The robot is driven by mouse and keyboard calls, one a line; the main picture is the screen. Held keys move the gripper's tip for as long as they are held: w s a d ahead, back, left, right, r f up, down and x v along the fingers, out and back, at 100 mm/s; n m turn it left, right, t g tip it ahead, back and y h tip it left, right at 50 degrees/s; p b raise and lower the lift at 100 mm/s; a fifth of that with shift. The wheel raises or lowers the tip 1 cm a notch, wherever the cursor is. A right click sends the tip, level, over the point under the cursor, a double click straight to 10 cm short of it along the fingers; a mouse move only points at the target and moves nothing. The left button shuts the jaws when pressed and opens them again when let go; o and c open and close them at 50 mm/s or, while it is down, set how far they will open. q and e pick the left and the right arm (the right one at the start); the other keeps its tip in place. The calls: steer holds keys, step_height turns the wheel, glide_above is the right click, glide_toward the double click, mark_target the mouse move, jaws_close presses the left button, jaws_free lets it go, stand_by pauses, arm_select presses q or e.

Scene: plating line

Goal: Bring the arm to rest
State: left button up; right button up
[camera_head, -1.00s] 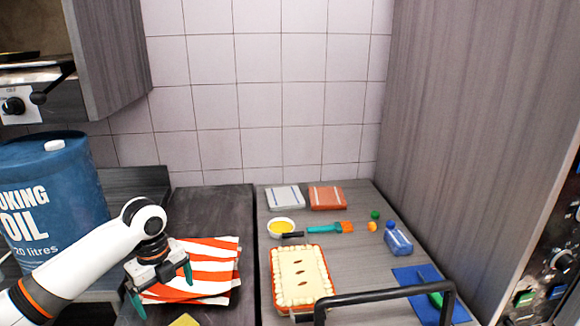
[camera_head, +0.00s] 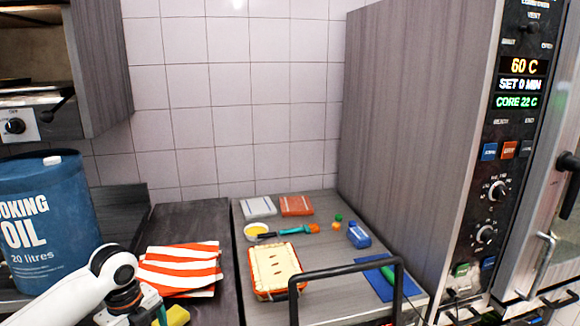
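My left arm, white with dark joints, comes in at the lower left. My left gripper (camera_head: 135,316) is at the bottom edge, in front of the red-and-white striped cloth (camera_head: 182,268). One teal finger shows at the right end of its body; the other is cut off by the frame. The fingers look spread, and I see nothing held. A yellow sponge-like block (camera_head: 178,315) lies just right of the gripper. My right gripper is not in view.
A pie in a dish (camera_head: 274,268), a yellow bowl (camera_head: 256,231), a brush (camera_head: 300,229), a blue bottle (camera_head: 358,235) and a blue mat (camera_head: 385,283) are on the counter. An oven (camera_head: 500,180) stands right.

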arm_select(q)
steer(key=s+d+f+n+t+h, duration=0.2)
steer(key=s+d+f+n, duration=0.7)
steer(key=s+d+f, duration=0.5)
steer(key=s+a+r+n+t+y, duration=0.15)
steer(key=s+a+n, duration=0.25)
steer(key=s+n, duration=0.85)
step_height(320, 180, down, 28)
steer(key=r+g, duration=0.1)
steer(key=g, duration=0.1)
steer(key=s+a+f+b, duration=0.1)
steer(key=s+a+f, duration=0.2)
steer(key=s+f, duration=1.3)
steer(key=shift+s+f+g+b, duration=0.25)
steer(key=shift+f+g+b, duration=0.1)
steer(key=shift+f, duration=0.15)
